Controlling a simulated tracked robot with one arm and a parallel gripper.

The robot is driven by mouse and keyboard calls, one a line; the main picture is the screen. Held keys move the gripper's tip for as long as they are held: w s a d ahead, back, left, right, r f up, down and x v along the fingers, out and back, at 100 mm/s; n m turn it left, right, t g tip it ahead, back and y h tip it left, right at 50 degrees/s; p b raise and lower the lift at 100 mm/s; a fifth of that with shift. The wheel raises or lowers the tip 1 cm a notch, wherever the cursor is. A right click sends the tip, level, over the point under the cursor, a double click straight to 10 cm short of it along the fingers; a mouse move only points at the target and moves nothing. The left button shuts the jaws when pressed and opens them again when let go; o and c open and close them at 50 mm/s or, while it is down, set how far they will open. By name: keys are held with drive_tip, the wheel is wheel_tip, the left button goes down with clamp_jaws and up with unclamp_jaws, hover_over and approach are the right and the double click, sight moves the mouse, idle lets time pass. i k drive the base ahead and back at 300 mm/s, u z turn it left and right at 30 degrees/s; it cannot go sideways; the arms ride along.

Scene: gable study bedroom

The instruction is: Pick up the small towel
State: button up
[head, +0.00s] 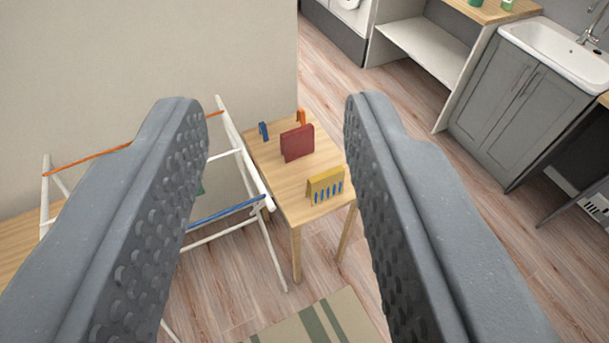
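My gripper (277,112) is open and empty, with its two grey studded fingers wide apart in the foreground. Between the fingers, farther off and below, is a small wooden table (278,188). A dark red, folded-looking item (297,143) stands upright on it; I cannot tell for sure whether it is the small towel. The gripper touches none of these.
A white drying rack (232,122) with orange and blue rails stands left of the table, against the wall. A yellow holder (325,186) with blue pegs, a blue peg (263,131) and an orange peg (301,118) are on the table. A striped rug (322,322) lies in front. Floor right of the table is clear, towards a grey sink cabinet (515,105).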

sight(321, 188)
drive_tip(key=u, duration=0.15)
drive_tip(key=i, duration=1.15)
drive_tip(key=z, duration=0.55)
